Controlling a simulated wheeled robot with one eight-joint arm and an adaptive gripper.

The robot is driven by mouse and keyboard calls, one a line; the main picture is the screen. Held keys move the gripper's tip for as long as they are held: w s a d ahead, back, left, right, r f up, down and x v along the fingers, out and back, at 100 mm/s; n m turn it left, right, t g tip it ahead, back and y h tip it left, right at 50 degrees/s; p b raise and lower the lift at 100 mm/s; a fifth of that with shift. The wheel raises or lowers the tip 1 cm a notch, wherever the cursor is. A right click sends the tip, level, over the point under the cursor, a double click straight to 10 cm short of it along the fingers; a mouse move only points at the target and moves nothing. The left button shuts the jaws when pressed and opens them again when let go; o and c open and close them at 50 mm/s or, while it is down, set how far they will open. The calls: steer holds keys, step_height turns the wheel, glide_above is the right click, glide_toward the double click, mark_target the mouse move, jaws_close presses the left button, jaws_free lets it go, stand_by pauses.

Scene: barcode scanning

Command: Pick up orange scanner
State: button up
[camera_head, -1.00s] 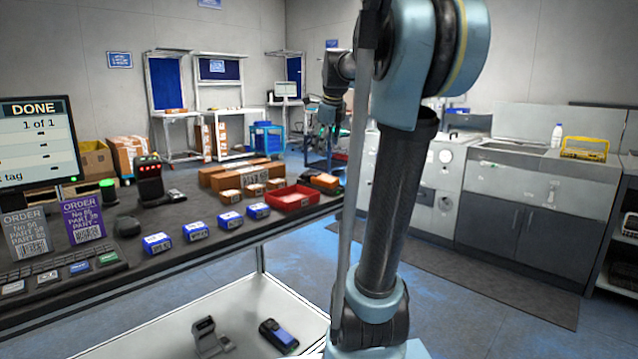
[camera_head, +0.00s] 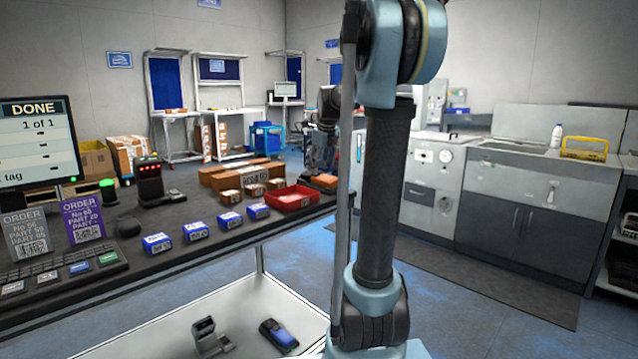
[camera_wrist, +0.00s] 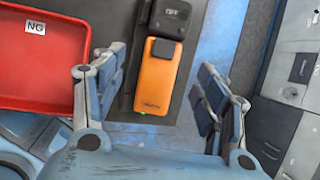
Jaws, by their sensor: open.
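The orange scanner (camera_wrist: 158,86) lies on the dark table top in the wrist view, with a black part near its upper end. My gripper (camera_wrist: 160,76) is open, with one finger on each side of the scanner and gaps on both sides. I cannot tell its height above the table. In the head view, the scanner (camera_head: 325,181) is a small orange patch at the table's far right end, and my gripper (camera_head: 320,152) is just above it, partly blurred and dark.
A red tray (camera_wrist: 42,101) labelled "NG" lies left of the scanner; it also shows in the head view (camera_head: 291,206). Brown boxes (camera_head: 262,186) and blue boxes (camera_head: 195,232) stand farther left. The table edge is close on the scanner's right, with floor beyond.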

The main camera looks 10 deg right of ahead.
mark_target(320, 176)
steer(key=shift+d+x, duration=0.1)
steer(key=shift+x, duration=1.35)
steer(key=shift+d+x, duration=0.15)
steer(key=shift+x, duration=1.3)
steer(key=c, duration=1.4)
steer(key=shift+c, duration=0.2)
